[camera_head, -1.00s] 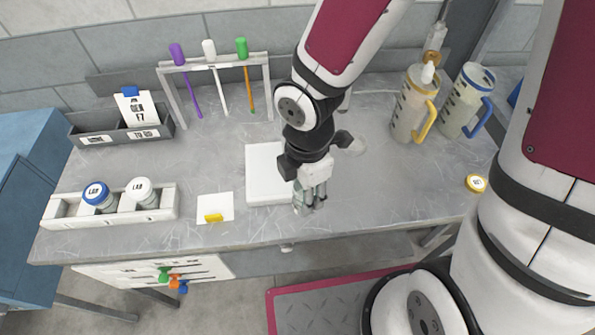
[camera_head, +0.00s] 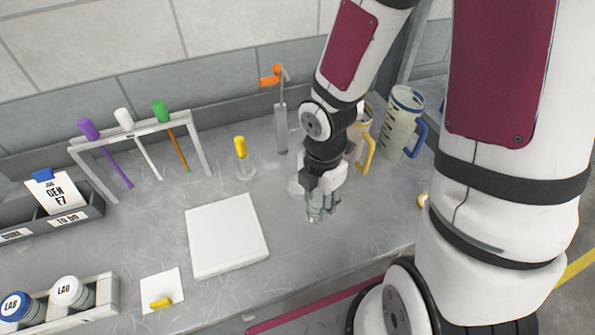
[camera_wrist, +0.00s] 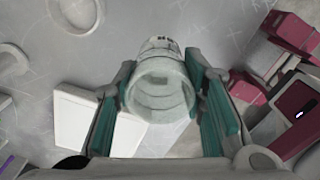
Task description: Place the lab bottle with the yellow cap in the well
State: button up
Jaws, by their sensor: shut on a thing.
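My gripper (camera_head: 316,215) is shut on a clear, ridged round jar (camera_wrist: 160,92), which sits between the teal finger pads in the wrist view. Dark marks show at its far end; no yellow cap shows on it, and I cannot tell if it is the lab bottle. A yellow round cap with a white label (camera_head: 423,200) shows at the right, partly hidden by my body. The white rack (camera_head: 106,292) at lower left holds a blue-capped lab bottle (camera_head: 18,308) and a white-capped lab bottle (camera_head: 70,292). Its left end is out of view.
A white board (camera_head: 228,235) lies left of my gripper. A yellow-topped upright item (camera_head: 240,150) and an orange-handled grey post (camera_head: 281,125) stand behind. A yellow-handled jug (camera_head: 362,145) and blue-handled jug (camera_head: 400,120) stand beyond the arm. A pen stand (camera_head: 200,150) stands at back left.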

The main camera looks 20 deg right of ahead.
jog(key=shift+w+d+f+b, duration=0.1)
jog(key=shift+w+f+b, duration=0.6)
jog(key=shift+w, duration=1.3)
jog(key=shift+w+d+f+b, duration=0.1)
jog(key=shift+w+f+b, duration=0.55)
jog(key=shift+w, duration=1.35)
jog(key=shift+w+d+f+b, duration=0.1)
jog(key=shift+w+f+b, duration=0.3)
jog(key=shift+w+f, duration=1.1)
jog(key=shift+w+r, duration=0.4)
jog(key=shift+w, duration=0.15)
jog(key=o, duration=1.1)
